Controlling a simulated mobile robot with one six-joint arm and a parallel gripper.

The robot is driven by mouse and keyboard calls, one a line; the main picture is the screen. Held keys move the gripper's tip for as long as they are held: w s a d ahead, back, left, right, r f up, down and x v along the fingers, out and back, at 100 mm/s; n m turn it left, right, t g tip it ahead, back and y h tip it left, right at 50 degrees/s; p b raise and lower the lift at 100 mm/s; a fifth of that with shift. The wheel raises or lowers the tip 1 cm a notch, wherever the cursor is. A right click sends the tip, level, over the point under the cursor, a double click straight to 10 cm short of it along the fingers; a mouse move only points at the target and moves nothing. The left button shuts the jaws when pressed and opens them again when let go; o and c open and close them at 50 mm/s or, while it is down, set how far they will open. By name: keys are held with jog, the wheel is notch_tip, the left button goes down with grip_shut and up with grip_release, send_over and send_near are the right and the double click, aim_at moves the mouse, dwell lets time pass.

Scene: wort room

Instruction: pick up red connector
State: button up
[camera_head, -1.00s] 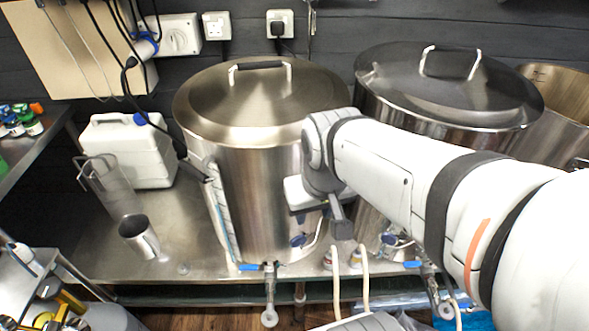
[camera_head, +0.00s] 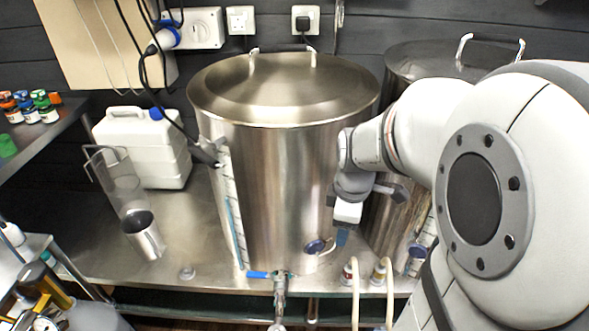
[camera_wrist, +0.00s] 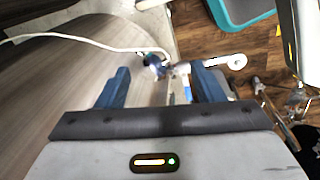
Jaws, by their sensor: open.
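Two hose-end connectors stand on the steel bench between the pots in the head view. The left one (camera_head: 347,273) has a reddish band and a pale hose; the right one (camera_head: 378,271) looks browner. Which is the red connector I cannot tell for sure. My gripper (camera_wrist: 163,88) is open, its two blue fingers apart with nothing held. Beyond the fingers the wrist view shows a small metal and blue fitting (camera_wrist: 156,64); no red connector is clear there. In the head view my gripper hangs beside the middle pot, above the connectors.
The large lidded pot (camera_head: 285,180) stands close left of my gripper, with a blue-handled tap (camera_head: 259,274) at its base. A second pot (camera_head: 400,220) is partly hidden by my arm.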

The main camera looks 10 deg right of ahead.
aim_at(349, 271)
jog(key=w+d+f+n+b, duration=0.1)
jog(key=d+f+n+b, duration=0.1)
jog(key=f, duration=0.5)
jog(key=w+d+f+n+g+b, duration=0.1)
jog(key=w+d+f+n+b, duration=0.1)
jog(key=f+n, duration=0.4)
jog(key=w+d+f+n+b, duration=0.2)
jog(key=d+f+n+b, duration=0.1)
jog(key=f+b, duration=0.3)
jog(key=shift+d+f+n, duration=0.2)
jog(key=shift+f+n, duration=0.4)
jog(key=shift+f, duration=0.5)
notch_tip(349, 271, down, 2)
jog(key=shift+f+b, duration=0.25)
jog(key=shift+b, duration=0.3)
jog(key=f, duration=0.1)
jog(key=f+b, duration=0.1)
jog(key=f, duration=0.1)
jog(key=a+f+b, duration=0.1)
jog(key=shift+s+f, duration=0.15)
jog(key=shift+s, duration=0.2)
jog(key=shift+d+f, duration=0.1)
jog(key=shift+f, duration=0.25)
jog(key=shift+c, duration=0.2)
jog(key=c, duration=1.1)
